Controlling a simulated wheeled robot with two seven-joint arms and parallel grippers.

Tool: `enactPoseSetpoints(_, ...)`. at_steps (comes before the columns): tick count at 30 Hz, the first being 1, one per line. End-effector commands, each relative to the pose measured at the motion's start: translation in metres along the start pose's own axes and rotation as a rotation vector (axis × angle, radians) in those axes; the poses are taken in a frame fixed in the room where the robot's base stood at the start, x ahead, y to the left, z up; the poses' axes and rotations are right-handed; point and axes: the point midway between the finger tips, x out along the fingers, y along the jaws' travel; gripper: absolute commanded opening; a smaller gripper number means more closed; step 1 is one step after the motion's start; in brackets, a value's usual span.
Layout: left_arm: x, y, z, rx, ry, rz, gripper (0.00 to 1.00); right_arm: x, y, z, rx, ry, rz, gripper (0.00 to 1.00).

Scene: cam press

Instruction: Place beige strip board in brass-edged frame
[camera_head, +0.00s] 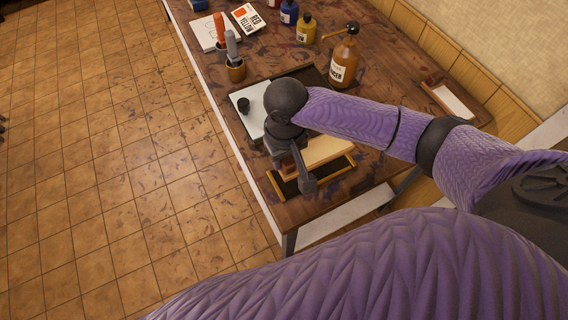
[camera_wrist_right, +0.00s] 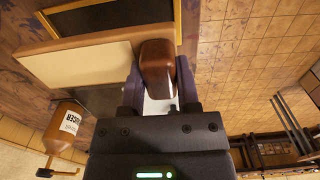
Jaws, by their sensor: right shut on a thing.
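The beige strip board (camera_head: 328,148), a wooden board with a cream face, is beside the brass-edged frame (camera_head: 338,174) in the head view, on its far side. In the right wrist view the board (camera_wrist_right: 80,62) lies roughly parallel to the frame (camera_wrist_right: 178,20), whose inside is dark and looks empty. My right gripper (camera_head: 296,168) is shut on the board's brown wooden end, which shows between the fingers in the wrist view (camera_wrist_right: 157,85). The gripper hides part of the board and frame in the head view. I cannot tell the board's height. My left gripper is out of view.
A pale plate with a black knob (camera_head: 248,122) and an amber bottle (camera_head: 344,66) stand beyond my gripper. Another wooden piece with a white strip (camera_head: 454,102) lies at the wall side. A brush cup (camera_head: 236,72) and small paint bottles (camera_head: 306,32) are farther back. The table edge is close to the frame.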

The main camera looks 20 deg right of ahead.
Motion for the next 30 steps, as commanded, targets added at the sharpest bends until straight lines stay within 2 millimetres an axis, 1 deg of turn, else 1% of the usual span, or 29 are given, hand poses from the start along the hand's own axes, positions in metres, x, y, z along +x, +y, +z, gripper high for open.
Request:
enactPoseSetpoints(1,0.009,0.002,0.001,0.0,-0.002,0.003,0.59,0.018,0.0,0.0,0.001,-0.003,0.001,0.0)
enactPoseSetpoints(3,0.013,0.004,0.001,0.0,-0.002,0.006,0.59,0.029,0.0,0.0,0.0,-0.001,0.001,0.0)
enactPoseSetpoints(7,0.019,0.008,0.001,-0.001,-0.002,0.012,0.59,0.047,0.0,0.0,0.0,-0.001,0.0,0.0)
enactPoseSetpoints(9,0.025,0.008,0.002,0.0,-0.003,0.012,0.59,0.061,0.0,0.0,0.001,-0.001,0.001,0.0)
enactPoseSetpoints(11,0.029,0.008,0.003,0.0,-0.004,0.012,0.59,0.071,0.0,0.0,0.0,-0.001,0.002,0.0)
enactPoseSetpoints(20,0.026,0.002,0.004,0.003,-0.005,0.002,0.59,0.072,0.0,0.0,-0.001,0.001,0.0,0.0)
enactPoseSetpoints(21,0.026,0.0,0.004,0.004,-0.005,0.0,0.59,0.073,0.0,0.0,0.0,0.001,0.0,0.43)
enactPoseSetpoints(23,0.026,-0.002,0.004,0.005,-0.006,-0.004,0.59,0.073,0.0,0.0,-0.001,0.001,0.0,0.55)
enactPoseSetpoints(24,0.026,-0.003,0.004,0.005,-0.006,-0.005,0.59,0.073,0.0,0.0,-0.001,0.001,0.0,0.64)
enactPoseSetpoints(26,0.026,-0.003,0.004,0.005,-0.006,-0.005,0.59,0.073,0.0,0.0,0.0,0.001,0.0,0.76)
enactPoseSetpoints(30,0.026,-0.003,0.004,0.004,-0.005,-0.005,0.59,0.072,0.0,-0.001,0.0,0.002,0.0,0.76)
